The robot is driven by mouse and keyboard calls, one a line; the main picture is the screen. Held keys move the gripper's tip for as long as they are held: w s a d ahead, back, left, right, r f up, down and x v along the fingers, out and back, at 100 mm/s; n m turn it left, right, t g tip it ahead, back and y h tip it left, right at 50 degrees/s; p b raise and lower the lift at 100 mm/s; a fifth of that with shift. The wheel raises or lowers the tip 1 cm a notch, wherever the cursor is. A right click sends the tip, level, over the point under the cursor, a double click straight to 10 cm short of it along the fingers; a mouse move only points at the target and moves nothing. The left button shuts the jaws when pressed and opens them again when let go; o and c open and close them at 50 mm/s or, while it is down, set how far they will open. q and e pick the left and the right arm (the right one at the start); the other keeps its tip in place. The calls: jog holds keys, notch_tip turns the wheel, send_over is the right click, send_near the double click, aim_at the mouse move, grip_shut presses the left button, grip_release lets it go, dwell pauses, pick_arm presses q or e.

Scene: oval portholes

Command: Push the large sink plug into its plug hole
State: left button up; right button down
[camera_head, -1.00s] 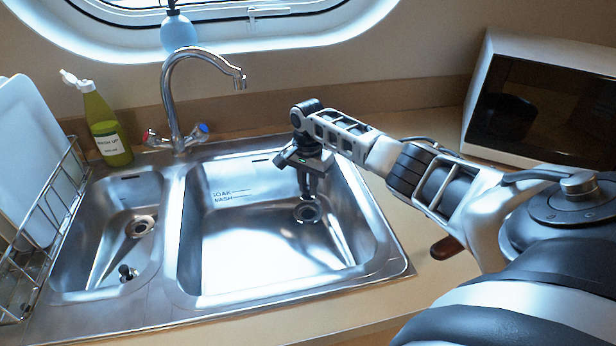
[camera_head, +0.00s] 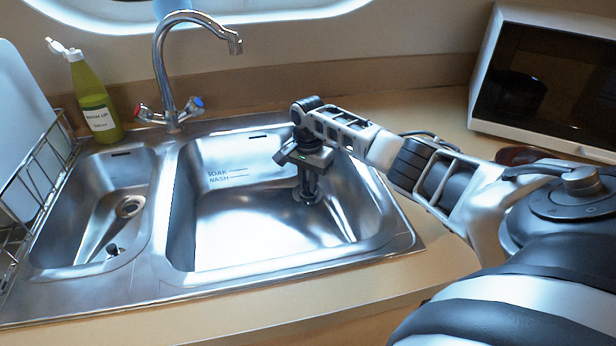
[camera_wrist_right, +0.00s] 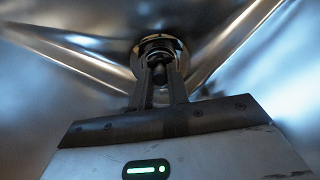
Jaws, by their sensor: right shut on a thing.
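My right gripper (camera_head: 308,188) reaches down into the large basin (camera_head: 240,232), fingers pointing at the large plug hole (camera_head: 297,197). In the right wrist view the fingers (camera_wrist_right: 160,78) are shut on the dark knob of the large sink plug (camera_wrist_right: 158,66). The plug is at the round metal rim of the hole (camera_wrist_right: 184,52); I cannot tell whether it is fully seated. In the head view the fingers mostly hide the plug. My left gripper is not in view.
The small basin (camera_head: 75,235) has its own drain hole (camera_head: 130,206) and a small dark plug (camera_head: 112,249) lying loose. The tap (camera_head: 165,75), green bottle (camera_head: 95,105) and dish rack (camera_head: 40,175) stand behind and left. A microwave (camera_head: 545,85) is at right.

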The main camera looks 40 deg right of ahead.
aim_at(308, 184)
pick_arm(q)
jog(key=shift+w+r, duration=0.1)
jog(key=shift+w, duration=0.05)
pick_arm(e)
jog(key=shift+f, duration=0.3)
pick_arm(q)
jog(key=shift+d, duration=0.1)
pick_arm(e)
jog(key=c, duration=0.8)
grip_release()
jog(key=shift+r+p, duration=0.6)
jog(key=shift+p, duration=0.15)
notch_tip(308, 184, up, 2)
jog(key=shift+r+p, duration=0.1)
jog(key=shift+p, duration=1.05)
notch_tip(308, 184, up, 2)
jog(key=p, duration=0.3)
jog(key=shift+r, duration=0.25)
jog(key=shift+r+p, duration=0.35)
jog(key=shift+r, duration=0.05)
jog(key=shift+b, duration=0.3)
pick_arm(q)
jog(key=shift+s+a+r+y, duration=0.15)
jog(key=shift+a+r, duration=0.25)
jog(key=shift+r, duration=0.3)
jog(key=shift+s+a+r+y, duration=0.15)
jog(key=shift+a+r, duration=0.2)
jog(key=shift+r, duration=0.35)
pick_arm(e)
jog(key=shift+r, duration=1.2)
